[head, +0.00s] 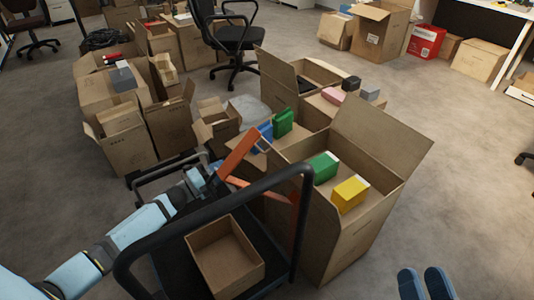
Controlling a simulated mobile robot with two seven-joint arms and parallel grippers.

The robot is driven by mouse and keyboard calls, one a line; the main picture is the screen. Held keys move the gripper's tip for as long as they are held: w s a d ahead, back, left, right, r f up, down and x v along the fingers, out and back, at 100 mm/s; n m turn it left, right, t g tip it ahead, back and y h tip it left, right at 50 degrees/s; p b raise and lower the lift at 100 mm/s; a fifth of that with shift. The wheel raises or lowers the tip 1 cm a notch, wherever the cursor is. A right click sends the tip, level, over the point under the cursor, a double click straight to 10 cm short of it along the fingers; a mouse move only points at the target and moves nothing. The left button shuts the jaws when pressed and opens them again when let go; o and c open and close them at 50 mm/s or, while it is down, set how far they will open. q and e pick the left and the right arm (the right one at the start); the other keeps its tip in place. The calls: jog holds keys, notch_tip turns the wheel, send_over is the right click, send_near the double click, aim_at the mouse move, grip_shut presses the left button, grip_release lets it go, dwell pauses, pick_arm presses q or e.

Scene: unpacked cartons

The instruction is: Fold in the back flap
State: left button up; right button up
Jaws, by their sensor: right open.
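An open brown carton (345,245) stands right of the cart, with a green box (323,167) and a yellow box (350,194) in its top. Its large back flap (382,138) stands up and leans outward at the far right side. My right gripper (425,284) is at the bottom edge, right of the carton and apart from it. Its two blue fingers show with a gap between them, empty. My left arm reaches in from the left.
A dark cart with a black handle (215,208) carries a small open box (224,257). More open cartons (105,100) stand at the left and behind. An office chair (238,40) is at the back. The floor at right (465,150) is clear.

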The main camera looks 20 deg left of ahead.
pick_arm(q)
jog(key=b+x, duration=0.3)
jog(key=x, duration=1)
jog(key=shift+r, duration=0.15)
pick_arm(e)
jog(key=f, duration=0.1)
jog(key=f+g, duration=0.1)
jog(key=f, duration=0.1)
jog(key=f+g, duration=0.1)
jog(key=shift+a+f, duration=0.25)
jog(key=shift+f, duration=0.15)
pick_arm(q)
jog(key=shift+w, duration=0.15)
grip_shut()
